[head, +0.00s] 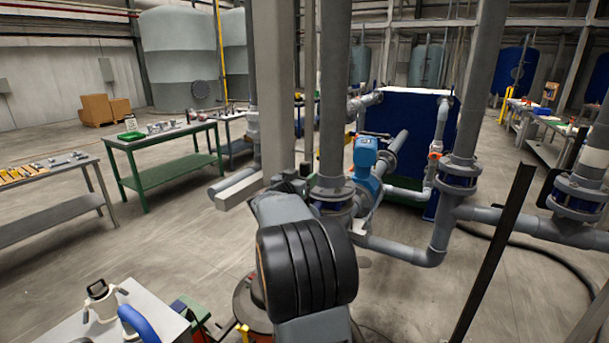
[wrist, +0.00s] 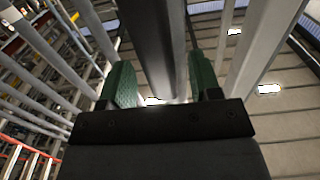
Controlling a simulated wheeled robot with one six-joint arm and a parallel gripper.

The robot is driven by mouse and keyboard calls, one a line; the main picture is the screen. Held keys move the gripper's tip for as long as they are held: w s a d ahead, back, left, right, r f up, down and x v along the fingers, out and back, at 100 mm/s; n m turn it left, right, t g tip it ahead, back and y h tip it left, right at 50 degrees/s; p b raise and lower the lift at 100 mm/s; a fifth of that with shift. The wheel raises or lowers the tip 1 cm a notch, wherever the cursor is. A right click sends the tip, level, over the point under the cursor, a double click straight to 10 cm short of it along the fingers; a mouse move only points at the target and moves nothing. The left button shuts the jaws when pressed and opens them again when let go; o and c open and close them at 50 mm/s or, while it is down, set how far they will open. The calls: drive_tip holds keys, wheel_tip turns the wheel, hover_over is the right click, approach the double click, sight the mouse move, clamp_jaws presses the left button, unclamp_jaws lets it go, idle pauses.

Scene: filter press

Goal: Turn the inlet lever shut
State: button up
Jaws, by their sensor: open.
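My gripper (wrist: 162,78) shows in the wrist view with its two green fingers apart. A grey vertical pipe or post (wrist: 160,45) shows in the gap between them; I cannot tell whether it lies between the fingers or beyond them. In the head view my own arm covers the middle, and the gripper's fingers cannot be made out. I cannot identify the inlet lever for certain in either view. A small orange-red part (head: 434,156) sits on the pipework right of the blue pump or actuator (head: 366,151); its kind is unclear.
Thick grey vertical pipes (head: 333,90) and a flanged pipe (head: 458,175) stand close ahead. A dark slanted post (head: 492,255) is at the right. A green-framed table (head: 165,143) stands at the left. A grey cart top (head: 150,312) is at the lower left.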

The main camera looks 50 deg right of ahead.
drive_tip(key=shift+x, duration=0.8)
drive_tip(key=shift+a, duration=0.1)
drive_tip(key=shift+c, duration=0.4)
clamp_jaws()
